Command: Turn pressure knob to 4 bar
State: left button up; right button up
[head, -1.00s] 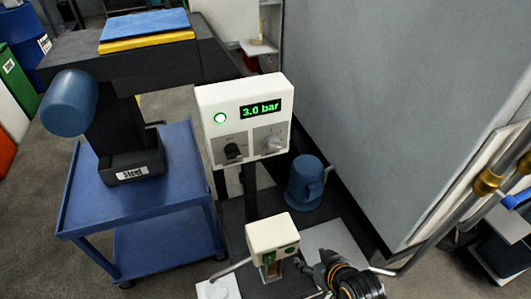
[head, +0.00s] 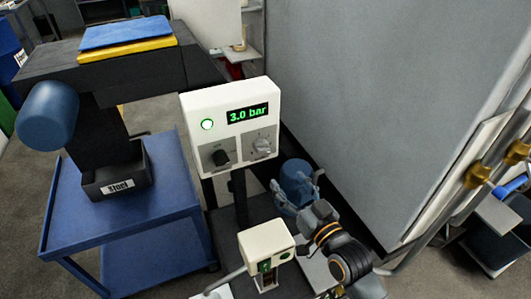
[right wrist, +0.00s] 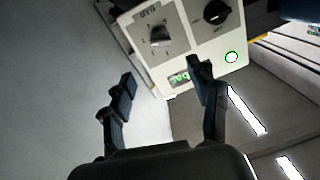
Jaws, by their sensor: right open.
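The white control box (head: 226,103) stands on a dark post, and its green display (head: 247,114) reads 3.0 bar. The grey pressure knob (head: 262,146) is on the right of its front panel. In the right wrist view the pressure knob (right wrist: 160,37) appears inverted, beyond the fingertips, with scale marks around it. My right gripper (head: 296,184) is open and empty, below and right of the knob and apart from it. In the right wrist view its two fingers (right wrist: 160,80) are spread, with the knob seen between and beyond them. My left gripper is not in view.
A black knob (head: 221,158) sits left of the pressure knob, below a lit green button (head: 207,125). A smaller white box (head: 265,240) stands below. A large grey cabinet wall (head: 370,110) rises at right.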

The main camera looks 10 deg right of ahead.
aim_at(262, 148)
jog(key=b+x, duration=0.4)
jog(key=x, duration=0.9)
jog(key=shift+b, duration=0.3)
jog(key=c, duration=1.1)
jog(key=shift+c, duration=0.2)
